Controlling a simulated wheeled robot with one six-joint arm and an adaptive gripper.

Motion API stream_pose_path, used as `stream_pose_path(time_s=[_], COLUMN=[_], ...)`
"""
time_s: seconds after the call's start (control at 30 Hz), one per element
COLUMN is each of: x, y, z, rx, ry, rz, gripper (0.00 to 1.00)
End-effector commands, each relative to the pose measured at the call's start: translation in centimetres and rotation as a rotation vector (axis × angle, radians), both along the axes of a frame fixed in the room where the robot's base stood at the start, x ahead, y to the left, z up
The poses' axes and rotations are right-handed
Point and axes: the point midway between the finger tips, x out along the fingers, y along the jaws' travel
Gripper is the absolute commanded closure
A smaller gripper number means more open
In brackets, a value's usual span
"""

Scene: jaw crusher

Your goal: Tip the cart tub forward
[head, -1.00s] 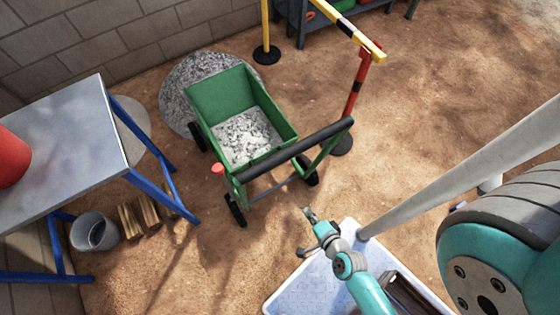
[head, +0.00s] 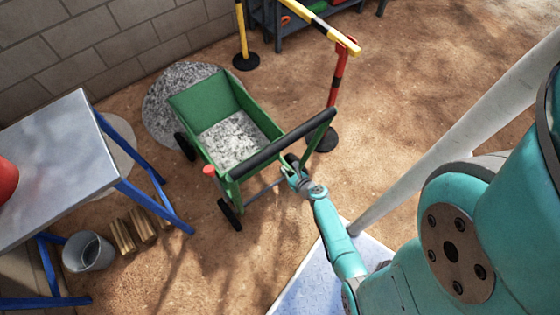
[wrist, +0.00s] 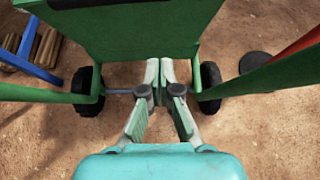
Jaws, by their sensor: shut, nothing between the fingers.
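The green cart tub (head: 205,97) stands level on its wheels with grey gravel (head: 232,138) inside. Its black push handle (head: 275,143) faces me, and a red knob (head: 209,170) sits at the handle's left. My gripper (head: 289,162) is shut and empty, just below the right part of the handle, behind the tub. In the wrist view, the tub's green rear panel (wrist: 140,35) lies ahead, with my gripper's fingertips (wrist: 160,65) at its lower edge. I cannot tell if they touch it. A black wheel (wrist: 86,91) shows on the left.
A gravel pile (head: 160,110) lies beyond the tub. A metal table (head: 60,150) with blue legs stands left, a bucket (head: 90,252) and wood blocks (head: 122,236) under it. A red barrier post (head: 333,105) stands close on the right.

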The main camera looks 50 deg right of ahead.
Motion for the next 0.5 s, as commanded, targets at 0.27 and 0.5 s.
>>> stream_pose_path(time_s=[0.27, 0.5], x=[3.5, 5.9], y=[-0.9, -1.6], z=[-2.0, -3.5], rx=[-0.002, -0.003], ry=[0.002, 0.002], rz=[0.004, 0.003], gripper=[1.0, 1.0])
